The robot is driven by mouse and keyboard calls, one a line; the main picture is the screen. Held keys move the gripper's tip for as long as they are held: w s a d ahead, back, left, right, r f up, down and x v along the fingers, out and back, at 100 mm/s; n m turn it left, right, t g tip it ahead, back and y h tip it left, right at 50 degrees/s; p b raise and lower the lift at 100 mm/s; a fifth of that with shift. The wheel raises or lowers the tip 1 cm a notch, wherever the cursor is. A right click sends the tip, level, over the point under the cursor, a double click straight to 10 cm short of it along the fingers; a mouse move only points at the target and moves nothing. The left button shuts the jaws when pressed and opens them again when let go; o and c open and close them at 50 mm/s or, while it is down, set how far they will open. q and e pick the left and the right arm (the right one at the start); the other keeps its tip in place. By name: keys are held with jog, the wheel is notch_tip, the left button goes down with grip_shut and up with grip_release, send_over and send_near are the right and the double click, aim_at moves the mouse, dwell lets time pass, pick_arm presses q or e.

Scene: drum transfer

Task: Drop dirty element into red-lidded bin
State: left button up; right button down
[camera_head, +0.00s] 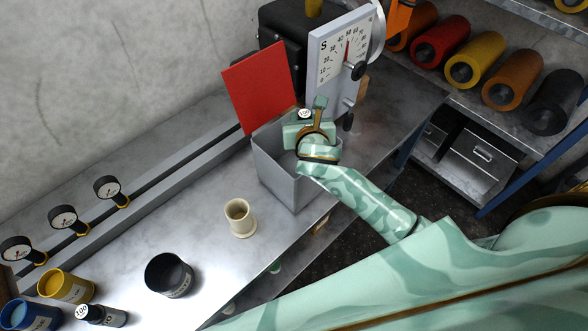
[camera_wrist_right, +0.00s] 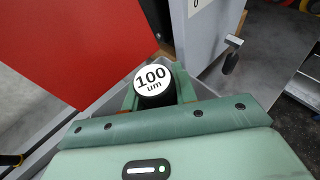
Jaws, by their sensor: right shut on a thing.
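My right gripper (camera_head: 307,122) is shut on a dark filter element (camera_head: 304,114) with a white round end. In the right wrist view, the end of this element (camera_wrist_right: 152,78) reads "100 um", and it sits between the green fingers of the right gripper (camera_wrist_right: 157,92). The grey bin (camera_head: 283,172) stands on the bench with its red lid (camera_head: 258,86) raised at the back. The held element and right gripper are over the bin's opening. The red lid also fills the upper left of the wrist view (camera_wrist_right: 70,50). The bin's inside is mostly hidden. My left gripper is out of view.
A cream cup (camera_head: 239,218) and a black pot (camera_head: 168,275) stand on the bench left of the bin. Another element marked 100 (camera_head: 103,315) lies near a yellow pot (camera_head: 66,287). A dial panel (camera_head: 340,52) stands behind the bin. Coloured rolls (camera_head: 475,60) lie on a shelf.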

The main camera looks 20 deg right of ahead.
jog(key=shift+r, duration=0.15)
jog(key=c, duration=1)
grip_release()
jog(key=shift+c, duration=0.2)
jog(key=shift+s, duration=0.1)
jog(key=p+v, duration=0.2)
jog(key=v, duration=1.4)
jog(key=shift+p, duration=0.4)
jog(key=shift+s, duration=0.1)
